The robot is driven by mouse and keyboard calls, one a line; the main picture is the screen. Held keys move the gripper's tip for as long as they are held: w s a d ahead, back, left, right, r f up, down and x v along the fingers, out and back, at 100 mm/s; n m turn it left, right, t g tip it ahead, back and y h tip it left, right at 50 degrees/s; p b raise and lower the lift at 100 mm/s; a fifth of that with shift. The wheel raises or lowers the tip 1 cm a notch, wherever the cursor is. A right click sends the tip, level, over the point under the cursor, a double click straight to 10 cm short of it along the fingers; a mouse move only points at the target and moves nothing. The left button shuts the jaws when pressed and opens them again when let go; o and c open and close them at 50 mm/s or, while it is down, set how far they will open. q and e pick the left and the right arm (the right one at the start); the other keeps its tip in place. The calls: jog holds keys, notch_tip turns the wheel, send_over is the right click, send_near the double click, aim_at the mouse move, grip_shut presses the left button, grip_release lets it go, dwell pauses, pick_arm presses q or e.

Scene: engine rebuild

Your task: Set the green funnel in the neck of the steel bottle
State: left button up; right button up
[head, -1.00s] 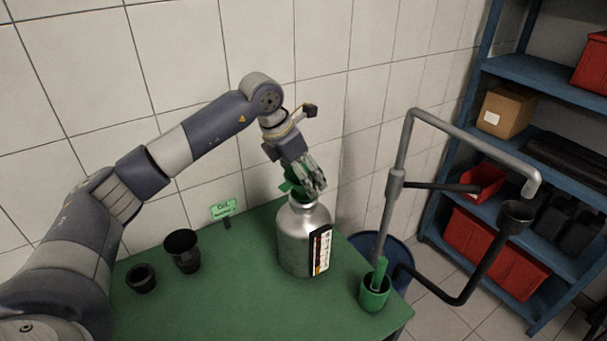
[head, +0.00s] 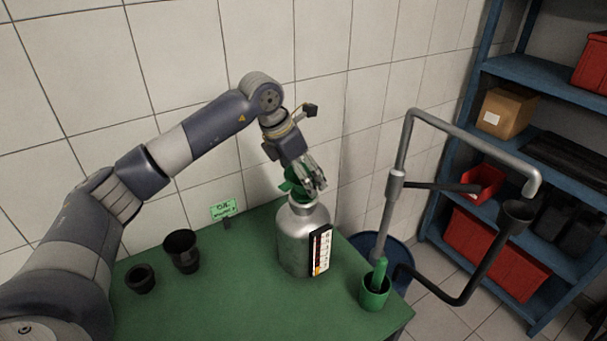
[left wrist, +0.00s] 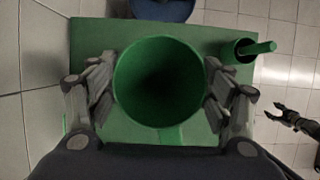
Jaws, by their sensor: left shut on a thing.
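The steel bottle (head: 298,240) stands upright on the green table, with a labelled dark panel on its right side. My left gripper (head: 313,187) is over the bottle's neck and is shut on the green funnel (head: 290,184). In the left wrist view the funnel (left wrist: 160,82) shows its round mouth between the two fingers (left wrist: 160,88). The funnel's lower end is at the bottle's top in the head view. The fingers partly hide it, so I cannot tell whether its spout is inside the neck. A dark gripper, probably my right (left wrist: 291,116), shows at the wrist view's right edge, apart from everything.
A green cup (head: 374,291) with a green stick stands at the table's right corner. Two black cups (head: 182,251) and (head: 141,279) and a small green sign (head: 223,210) are at the left. A grey pipe stand (head: 397,190) and blue shelves (head: 545,72) stand right.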

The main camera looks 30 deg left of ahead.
pick_arm(q)
jog(key=shift+f+b, duration=0.4)
jog(key=shift+f, duration=0.15)
jog(key=o, duration=0.7)
jog(key=shift+o, duration=0.2)
jog(key=shift+r, duration=0.1)
jog(key=shift+s+a+r+p, duration=0.15)
jog(key=shift+r+p, duration=0.3)
jog(key=shift+r, duration=0.2)
jog(key=shift+p+v, duration=2.2)
jog(key=shift+v, duration=2.6)
jog(key=shift+f, duration=0.1)
